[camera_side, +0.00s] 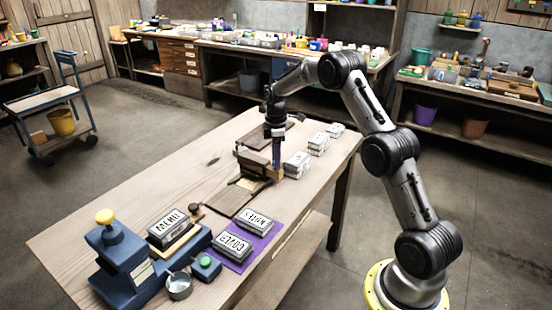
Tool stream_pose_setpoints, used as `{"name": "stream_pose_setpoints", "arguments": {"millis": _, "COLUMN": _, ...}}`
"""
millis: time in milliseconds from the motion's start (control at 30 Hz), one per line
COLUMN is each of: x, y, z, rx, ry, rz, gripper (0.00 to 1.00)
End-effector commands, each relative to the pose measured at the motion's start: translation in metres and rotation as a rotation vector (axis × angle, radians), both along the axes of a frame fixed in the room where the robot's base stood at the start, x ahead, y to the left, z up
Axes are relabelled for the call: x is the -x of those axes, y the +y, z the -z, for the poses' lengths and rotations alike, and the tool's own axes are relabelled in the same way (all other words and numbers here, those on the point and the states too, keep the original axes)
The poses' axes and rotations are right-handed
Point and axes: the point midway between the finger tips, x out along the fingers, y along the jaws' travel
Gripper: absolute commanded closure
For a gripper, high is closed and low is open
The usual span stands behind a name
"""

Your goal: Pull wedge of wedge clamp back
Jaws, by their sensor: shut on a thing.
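My gripper (276,158) points down over the far half of the wooden table, at a small wooden clamp assembly (258,168). Its fingers are dark and narrow and reach down to the brown wooden block at the right of that assembly. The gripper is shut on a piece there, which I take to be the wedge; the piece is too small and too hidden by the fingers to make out. A flat brown board (236,196) lies at the near side of the assembly.
White-topped blocks (318,143) stand in a row right of the gripper. Nearer are a blue press (120,262) with a yellow knob, a block marked MEMO (168,228), a purple mat (273,238) with two lettered blocks, a green button (206,262) and a metal cup (179,286). The table's left side is clear.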

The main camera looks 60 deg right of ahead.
Motion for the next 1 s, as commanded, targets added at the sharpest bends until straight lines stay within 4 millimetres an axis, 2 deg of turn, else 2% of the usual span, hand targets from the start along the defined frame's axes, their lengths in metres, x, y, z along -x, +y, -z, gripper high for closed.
{"name": "stream_pose_setpoints", "arguments": {"millis": 267, "x": 0.002, "y": 0.0, "z": -0.002, "rx": 0.001, "ry": -0.002, "rz": 0.0, "gripper": 1.0}}
{"name": "stream_pose_setpoints", "arguments": {"millis": 700, "x": 0.053, "y": 0.0, "z": 0.003, "rx": -0.004, "ry": 0.009, "rz": 0.001, "gripper": 1.0}}
{"name": "stream_pose_setpoints", "arguments": {"millis": 1000, "x": 0.057, "y": 0.0, "z": 0.006, "rx": -0.006, "ry": 0.017, "rz": 0.001, "gripper": 1.0}}
